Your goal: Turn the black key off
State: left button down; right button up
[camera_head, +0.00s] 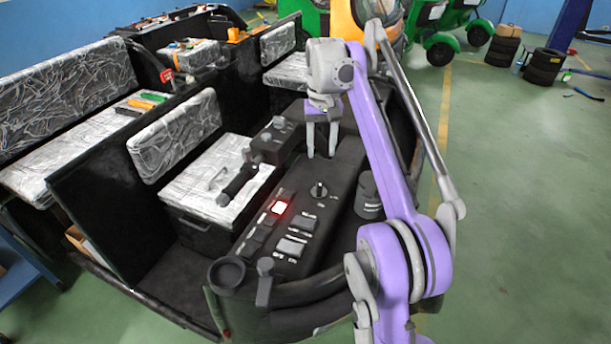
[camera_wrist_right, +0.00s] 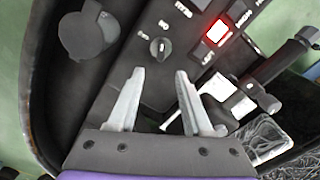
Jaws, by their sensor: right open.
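The black key (camera_head: 319,190) is a small dark rotary knob with a pale mark, set in the black control panel (camera_head: 330,210). In the right wrist view the key (camera_wrist_right: 159,48) stands upright beyond my fingertips, nearer the left finger, with small white markings around it. My right gripper (camera_head: 321,153) is above the panel, behind the key in the head view, pointing down. In the right wrist view the same gripper (camera_wrist_right: 160,73) has its fingers apart with nothing between them, and it does not touch the key. My left gripper is not in view.
A lit red switch (camera_head: 279,207) and several rocker switches (camera_head: 291,246) sit on the panel. A black round cap (camera_head: 367,196) stands right of the key. Open green floor (camera_head: 520,200) lies right.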

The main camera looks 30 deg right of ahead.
aim_at(319, 181)
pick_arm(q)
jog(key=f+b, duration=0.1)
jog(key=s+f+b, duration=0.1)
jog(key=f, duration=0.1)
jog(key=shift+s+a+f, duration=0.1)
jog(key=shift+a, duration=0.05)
pick_arm(e)
notch_tip(319, 181, down, 11)
jog(key=shift+a+r, duration=0.15)
jog(key=shift+r, duration=0.05)
grip_shut()
